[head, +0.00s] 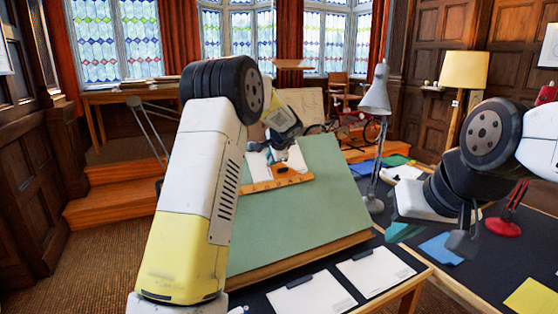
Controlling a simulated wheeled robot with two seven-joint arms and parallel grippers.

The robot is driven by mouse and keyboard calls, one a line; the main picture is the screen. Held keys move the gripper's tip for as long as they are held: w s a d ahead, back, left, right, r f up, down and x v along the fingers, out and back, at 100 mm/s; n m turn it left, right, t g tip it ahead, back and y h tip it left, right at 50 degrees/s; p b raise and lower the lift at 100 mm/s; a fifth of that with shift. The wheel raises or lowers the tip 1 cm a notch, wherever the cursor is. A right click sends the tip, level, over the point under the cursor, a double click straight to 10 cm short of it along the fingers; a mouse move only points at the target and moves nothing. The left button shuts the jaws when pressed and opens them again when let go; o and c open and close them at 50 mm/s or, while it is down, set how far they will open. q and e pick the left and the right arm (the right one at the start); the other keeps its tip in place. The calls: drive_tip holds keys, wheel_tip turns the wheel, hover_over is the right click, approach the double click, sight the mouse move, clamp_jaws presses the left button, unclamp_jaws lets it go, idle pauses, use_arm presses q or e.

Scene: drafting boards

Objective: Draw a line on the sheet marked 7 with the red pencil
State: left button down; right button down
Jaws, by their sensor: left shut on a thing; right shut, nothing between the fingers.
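My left gripper (279,151) is over the upper part of the green drafting board (290,222), partly hidden by my own arm. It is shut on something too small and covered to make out. White paper shows on both sides of it, a left piece (257,164) and a right piece (296,157). I cannot read a 7 on any sheet, and no red pencil can be made out. My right gripper (463,242) is shut and empty above the dark table at the right.
Two clipboards with white paper, left (312,294) and right (375,272), lie before the board. A grey desk lamp (375,98) stands at its right edge. A red lamp base (503,227), a blue sheet (440,249) and a yellow sheet (535,296) are near my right gripper.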

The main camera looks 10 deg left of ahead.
use_arm(q)
drive_tip(key=shift+w+a+r, duration=0.3)
idle(0.6)
drive_tip(key=shift+w+a+r, duration=0.4)
drive_tip(key=shift+w+r, duration=0.3)
drive_tip(key=shift+r, duration=0.15)
idle(1.2)
drive_tip(key=shift+w+a+r, duration=0.1)
drive_tip(key=shift+r, duration=0.05)
drive_tip(key=shift+r, duration=0.1)
idle(0.3)
drive_tip(key=shift+d+v, duration=0.2)
drive_tip(key=shift+v, duration=1)
drive_tip(key=shift+d+v, duration=0.15)
drive_tip(key=shift+v, duration=1.1)
drive_tip(key=shift+w, duration=0.1)
wheel_tip(320, 180, up, 6)
drive_tip(key=s+d, duration=0.2)
drive_tip(key=s, duration=0.1)
drive_tip(key=shift+r, duration=0.2)
